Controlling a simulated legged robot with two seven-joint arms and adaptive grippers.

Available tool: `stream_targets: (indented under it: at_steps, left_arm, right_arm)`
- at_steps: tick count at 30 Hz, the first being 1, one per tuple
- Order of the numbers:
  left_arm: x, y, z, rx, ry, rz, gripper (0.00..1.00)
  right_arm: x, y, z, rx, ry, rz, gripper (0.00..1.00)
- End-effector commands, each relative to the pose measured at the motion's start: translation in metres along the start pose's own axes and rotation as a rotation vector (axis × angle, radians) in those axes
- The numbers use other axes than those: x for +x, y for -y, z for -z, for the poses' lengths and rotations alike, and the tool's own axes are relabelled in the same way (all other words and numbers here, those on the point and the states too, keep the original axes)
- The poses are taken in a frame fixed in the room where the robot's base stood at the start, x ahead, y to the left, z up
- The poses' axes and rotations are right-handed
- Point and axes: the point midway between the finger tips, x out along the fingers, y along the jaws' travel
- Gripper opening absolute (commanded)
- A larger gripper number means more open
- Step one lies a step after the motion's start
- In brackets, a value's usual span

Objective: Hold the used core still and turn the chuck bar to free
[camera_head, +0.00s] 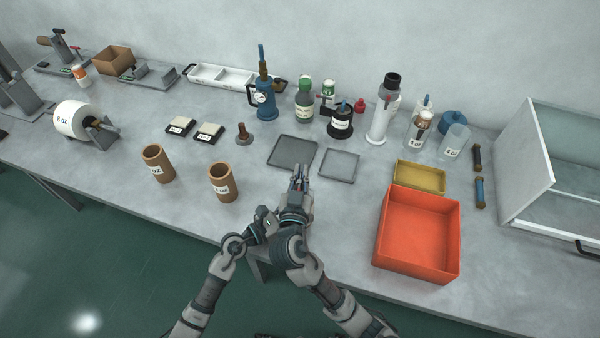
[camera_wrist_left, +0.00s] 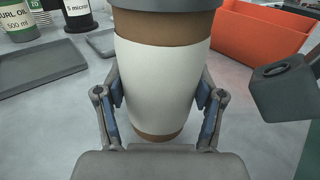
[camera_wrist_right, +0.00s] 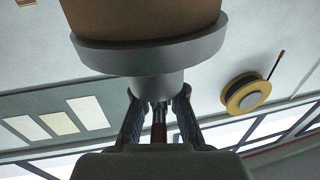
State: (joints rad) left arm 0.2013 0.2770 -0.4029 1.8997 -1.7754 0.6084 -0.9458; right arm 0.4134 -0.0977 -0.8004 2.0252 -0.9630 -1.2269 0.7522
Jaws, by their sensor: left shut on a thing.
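In the left wrist view my left gripper (camera_wrist_left: 160,105) is shut on the used core (camera_wrist_left: 162,65), a brown cylinder with a wide white band and a dark grey disc at its top. In the right wrist view the brown core and a grey flange (camera_wrist_right: 150,52) with a narrower hub loom close. Contact with the bar is unclear. In the head view the right gripper (camera_head: 299,175) is over the front of the bench; the held core is hard to make out.
Two brown labelled cores (camera_head: 222,182) stand left of my arms. Flat grey trays (camera_head: 293,151) lie just beyond the grippers. An orange bin (camera_head: 419,235) and a yellow tray (camera_head: 419,177) are to the right. Bottles and a blue pump (camera_head: 264,97) line the back.

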Motion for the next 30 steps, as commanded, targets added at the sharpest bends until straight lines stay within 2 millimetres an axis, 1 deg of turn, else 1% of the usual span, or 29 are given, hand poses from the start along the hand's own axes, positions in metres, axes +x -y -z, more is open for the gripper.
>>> stream_targets:
  at_steps: [1,3,11,14,17,24,27,30]
  left_arm:
    - [0.001,0.0,-0.002,0.001,0.004,0.001,0.3]
    - [0.001,0.0,-0.002,0.001,0.004,0.001,0.3]
    - [0.0,0.0,-0.002,0.001,0.004,0.0,0.3]
    - [0.0,0.0,-0.002,0.001,0.004,0.0,0.3]
    - [0.0,0.0,-0.002,0.001,0.004,0.0,0.3]
    - [-0.001,0.0,-0.002,0.001,0.003,0.0,0.3]
    - [0.0,0.0,-0.002,0.001,0.003,0.0,0.3]
    - [0.0,0.0,-0.002,0.001,0.003,0.0,0.3]
  right_arm:
    - [-0.001,0.001,-0.002,-0.001,0.004,0.003,0.2]
    - [0.0,0.001,-0.002,-0.001,0.004,0.002,0.37]
    - [-0.001,0.001,0.0,-0.001,0.001,0.001,0.37]
    - [-0.005,0.001,-0.001,-0.001,0.001,0.001,0.37]
    - [-0.017,0.002,-0.001,0.001,0.003,0.003,0.37]
    - [-0.07,0.002,-0.002,0.001,0.005,0.003,0.37]
    - [-0.09,0.002,-0.003,0.0,0.007,0.003,0.37]
    - [-0.105,0.002,-0.003,-0.001,0.005,0.002,0.37]
